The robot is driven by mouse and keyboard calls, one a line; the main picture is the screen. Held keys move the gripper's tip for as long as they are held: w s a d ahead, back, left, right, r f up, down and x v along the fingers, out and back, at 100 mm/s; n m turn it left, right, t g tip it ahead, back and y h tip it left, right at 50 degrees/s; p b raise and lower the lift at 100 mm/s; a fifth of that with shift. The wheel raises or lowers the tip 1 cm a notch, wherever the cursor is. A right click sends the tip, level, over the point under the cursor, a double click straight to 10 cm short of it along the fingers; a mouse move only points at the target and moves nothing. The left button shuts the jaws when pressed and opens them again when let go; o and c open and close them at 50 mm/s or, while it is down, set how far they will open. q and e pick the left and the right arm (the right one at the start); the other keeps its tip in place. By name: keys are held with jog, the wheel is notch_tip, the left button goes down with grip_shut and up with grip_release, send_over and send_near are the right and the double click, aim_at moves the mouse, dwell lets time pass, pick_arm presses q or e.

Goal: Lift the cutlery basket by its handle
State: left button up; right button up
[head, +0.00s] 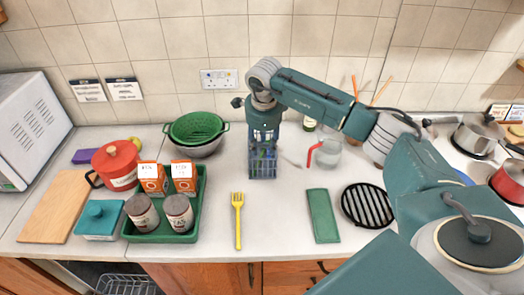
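The cutlery basket (262,170) is a small dark grey-blue openwork basket standing on the counter, a little behind the middle. Something blue and green shows inside it. My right gripper (263,135) points down directly above the basket, with its fingers at or just over the top. The gripper covers the handle, so I cannot tell whether the fingers touch it or are closed on it. The basket looks upright and appears to rest on the counter. My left gripper is not in view.
A glass jug (327,153) stands to the right.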

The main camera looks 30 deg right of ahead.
grip_shut()
jog(key=shift+r, duration=0.1)
